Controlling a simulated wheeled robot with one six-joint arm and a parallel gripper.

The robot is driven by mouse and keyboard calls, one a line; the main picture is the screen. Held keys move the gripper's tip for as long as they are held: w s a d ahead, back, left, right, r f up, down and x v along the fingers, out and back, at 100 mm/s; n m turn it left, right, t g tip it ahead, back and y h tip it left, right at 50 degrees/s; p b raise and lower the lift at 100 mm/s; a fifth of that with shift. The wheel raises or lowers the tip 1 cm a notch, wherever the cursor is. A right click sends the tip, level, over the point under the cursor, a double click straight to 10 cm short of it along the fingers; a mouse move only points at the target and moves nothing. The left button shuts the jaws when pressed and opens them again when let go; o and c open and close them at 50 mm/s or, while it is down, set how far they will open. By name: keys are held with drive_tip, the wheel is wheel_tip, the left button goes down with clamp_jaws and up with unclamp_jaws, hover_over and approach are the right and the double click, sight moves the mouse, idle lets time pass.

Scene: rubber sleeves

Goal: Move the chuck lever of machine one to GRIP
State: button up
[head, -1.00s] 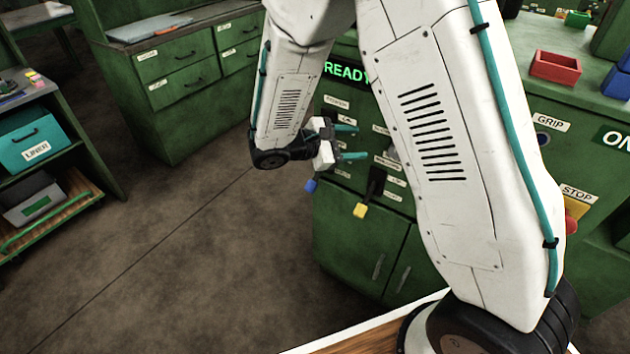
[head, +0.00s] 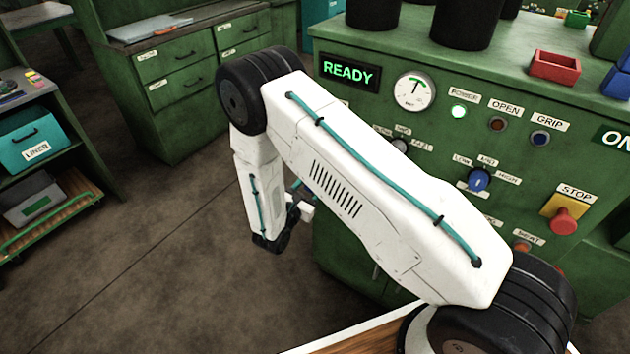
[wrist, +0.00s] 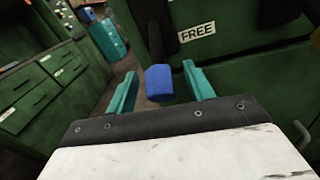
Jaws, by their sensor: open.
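In the wrist view, a black lever with a blue tip (wrist: 159,80) hangs down from the green machine's front. A label reading FREE (wrist: 197,30) is to its upper right. My gripper (wrist: 160,85) is open, with its two teal fingers apart. The blue tip appears between the fingers in the picture; I cannot tell how far ahead it is. No contact shows. In the head view my gripper (head: 298,200) is beside the machine's left front, partly behind my arm. The levers are hidden behind my arm there.
The machine's panel (head: 440,130) has a READY display (head: 347,72), OPEN and GRIP lamps, a blue knob (head: 479,180) and a red STOP button (head: 563,221). Another dark lever (wrist: 277,10) is at the wrist view's upper right. Open floor (head: 150,260) lies left.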

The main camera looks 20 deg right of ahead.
drive_tip(key=shift+x, duration=1.6)
clamp_jaws()
